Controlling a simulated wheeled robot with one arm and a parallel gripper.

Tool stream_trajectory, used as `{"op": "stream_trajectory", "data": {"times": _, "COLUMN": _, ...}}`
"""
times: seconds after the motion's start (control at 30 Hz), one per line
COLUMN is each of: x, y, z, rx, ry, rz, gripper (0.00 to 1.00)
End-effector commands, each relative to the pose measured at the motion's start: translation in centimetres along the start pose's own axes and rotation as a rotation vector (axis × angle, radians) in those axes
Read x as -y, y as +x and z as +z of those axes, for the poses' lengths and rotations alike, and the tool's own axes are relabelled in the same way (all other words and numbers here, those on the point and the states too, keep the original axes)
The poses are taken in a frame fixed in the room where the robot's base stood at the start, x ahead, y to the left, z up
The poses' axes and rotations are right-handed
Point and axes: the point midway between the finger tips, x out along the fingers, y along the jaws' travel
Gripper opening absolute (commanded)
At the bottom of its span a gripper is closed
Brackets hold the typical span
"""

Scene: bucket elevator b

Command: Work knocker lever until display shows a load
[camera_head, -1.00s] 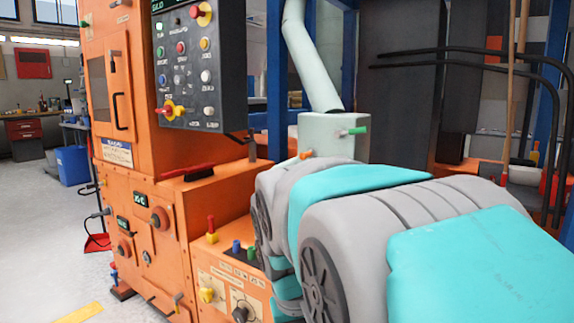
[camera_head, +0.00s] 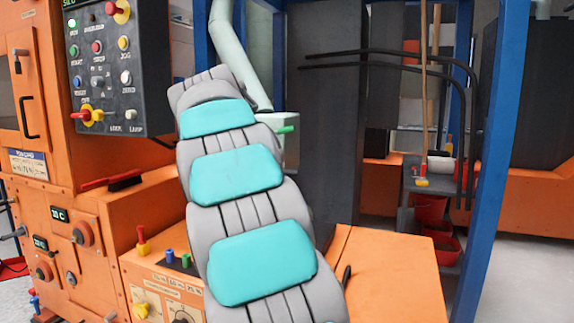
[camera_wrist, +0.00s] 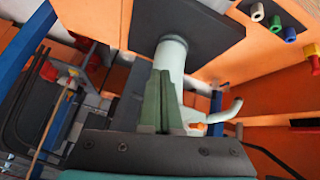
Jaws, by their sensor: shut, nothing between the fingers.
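A small lever with an orange tip (camera_wrist: 201,126) shows in the wrist view, right of my fingers. My gripper (camera_wrist: 163,80) is shut and empty in the wrist view, its green fingers together in front of a pale pipe (camera_wrist: 171,52); contact cannot be told. In the head view my arm hides it. The control panel's display (camera_head: 69,4) is cut off at the top; no load can be read.
The orange cabinet with a dark control panel (camera_head: 118,75) stands at the left. A red-and-black brush-like item (camera_head: 112,182) lies on its ledge. A blue post (camera_head: 500,150) stands at the right. Curved black hoses (camera_head: 390,58) hang behind. Grey floor (camera_head: 520,260) is open at the right.

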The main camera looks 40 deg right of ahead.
Motion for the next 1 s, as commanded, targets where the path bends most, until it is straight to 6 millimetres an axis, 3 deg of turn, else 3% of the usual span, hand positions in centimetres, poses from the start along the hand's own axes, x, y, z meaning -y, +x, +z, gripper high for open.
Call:
{"op": "stream_trajectory", "data": {"times": 0.2, "x": -1.1, "y": 0.2, "z": -5.9, "rx": -0.107, "ry": 0.105, "rz": 0.030, "gripper": 0.00}}
{"op": "stream_trajectory", "data": {"times": 0.5, "x": -3.0, "y": -0.1, "z": -11.7, "rx": -0.238, "ry": 0.244, "rz": 0.048, "gripper": 0.00}}
{"op": "stream_trajectory", "data": {"times": 0.7, "x": -3.8, "y": 0.0, "z": -13.4, "rx": -0.283, "ry": 0.295, "rz": 0.048, "gripper": 0.00}}
{"op": "stream_trajectory", "data": {"times": 1.0, "x": -4.1, "y": -0.2, "z": -13.8, "rx": -0.295, "ry": 0.309, "rz": 0.048, "gripper": 0.00}}
